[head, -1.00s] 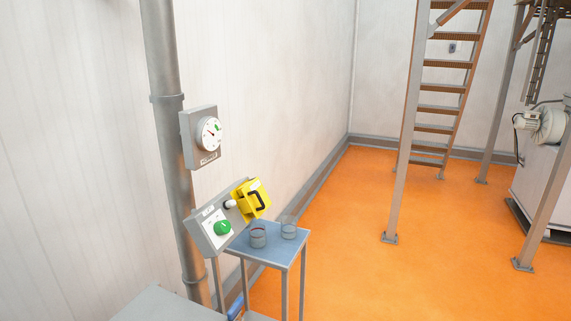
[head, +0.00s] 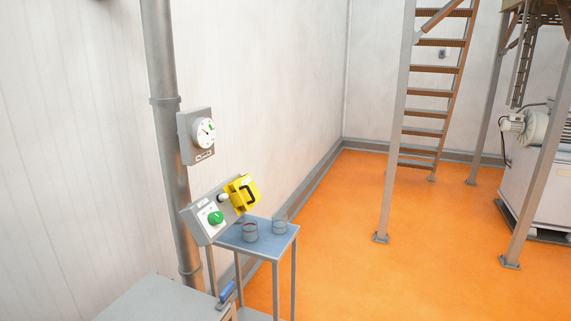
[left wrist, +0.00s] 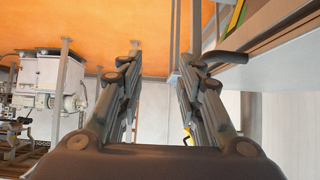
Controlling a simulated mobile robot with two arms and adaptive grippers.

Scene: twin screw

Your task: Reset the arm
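My left gripper (left wrist: 160,62) shows in the left wrist view with its two fingers apart and nothing between them. The orange floor, a white machine and a wall lie beyond it, and the picture looks upside down. Neither arm nor gripper shows in the head view. My right gripper is out of sight.
A control box (head: 207,222) with a green button (head: 215,218) and a yellow part (head: 242,192) is on a grey pipe (head: 163,120), below a gauge (head: 204,132). Two glass containers stand on a small table (head: 262,245). Stairs (head: 425,112) and a machine (head: 545,185) stand right. Orange floor (head: 330,230) is open.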

